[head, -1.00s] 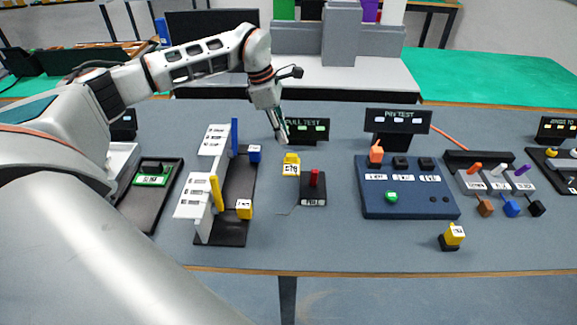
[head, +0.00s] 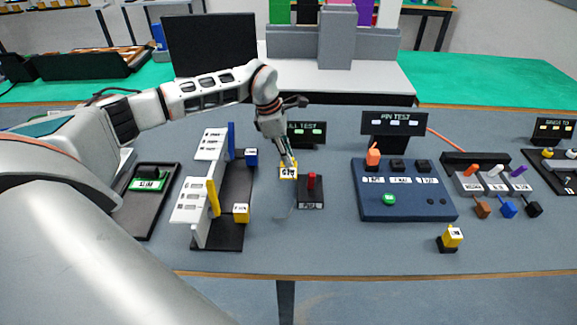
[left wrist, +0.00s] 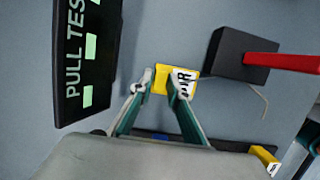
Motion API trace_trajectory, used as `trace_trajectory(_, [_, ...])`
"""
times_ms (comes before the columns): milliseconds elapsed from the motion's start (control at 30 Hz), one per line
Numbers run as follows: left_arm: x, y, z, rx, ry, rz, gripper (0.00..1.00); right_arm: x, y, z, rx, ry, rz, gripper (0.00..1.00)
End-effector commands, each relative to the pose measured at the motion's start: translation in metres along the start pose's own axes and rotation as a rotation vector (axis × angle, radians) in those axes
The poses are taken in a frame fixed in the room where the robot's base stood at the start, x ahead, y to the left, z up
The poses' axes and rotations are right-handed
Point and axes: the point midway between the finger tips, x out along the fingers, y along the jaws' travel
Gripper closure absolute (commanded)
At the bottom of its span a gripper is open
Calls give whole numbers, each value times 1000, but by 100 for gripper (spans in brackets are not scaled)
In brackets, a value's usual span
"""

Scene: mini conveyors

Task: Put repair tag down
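The yellow tag with a white label (head: 288,174), likely the repair tag, is on the blue-grey table between the slotted rack and the red-lever block. My left gripper (head: 289,162) is down at the tag from above and behind. In the left wrist view the fingertips (left wrist: 162,80) are a little apart, with the tag's yellow part (left wrist: 161,72) between them. The right-hand finger covers some of the label. I cannot tell whether the fingers press on the tag. My right gripper is not in view.
The black red-lever block (head: 311,194) stands close right of the tag. The PULL TEST sign (head: 308,133) is behind, the slotted rack (head: 238,195) at left, and the blue PIN TEST panel (head: 402,203) further right. The table in front of the tag is mostly clear.

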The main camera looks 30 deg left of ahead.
Motion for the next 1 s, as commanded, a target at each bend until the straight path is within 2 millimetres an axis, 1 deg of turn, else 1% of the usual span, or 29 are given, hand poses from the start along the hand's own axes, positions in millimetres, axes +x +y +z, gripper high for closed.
trace_trajectory(33, [0, 0, 0, 0, 0, 0, 86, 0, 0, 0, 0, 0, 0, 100])
trace_trajectory(100, [0, 0, 0, 0, 0, 0, 100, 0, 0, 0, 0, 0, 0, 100])
trace_trajectory(467, [-1, 0, 0, 1, 0, 0, 100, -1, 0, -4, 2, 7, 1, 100])
trace_trajectory(633, [-10, 1, 3, 1, -1, 2, 100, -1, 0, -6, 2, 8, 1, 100])
trace_trajectory(767, [-26, 1, 8, 2, -2, 3, 100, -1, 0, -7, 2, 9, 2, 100])
trace_trajectory(867, [-44, 1, 13, 2, -3, 5, 100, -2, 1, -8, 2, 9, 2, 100])
trace_trajectory(1000, [-78, 1, 22, 1, -2, 5, 100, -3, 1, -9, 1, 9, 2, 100])
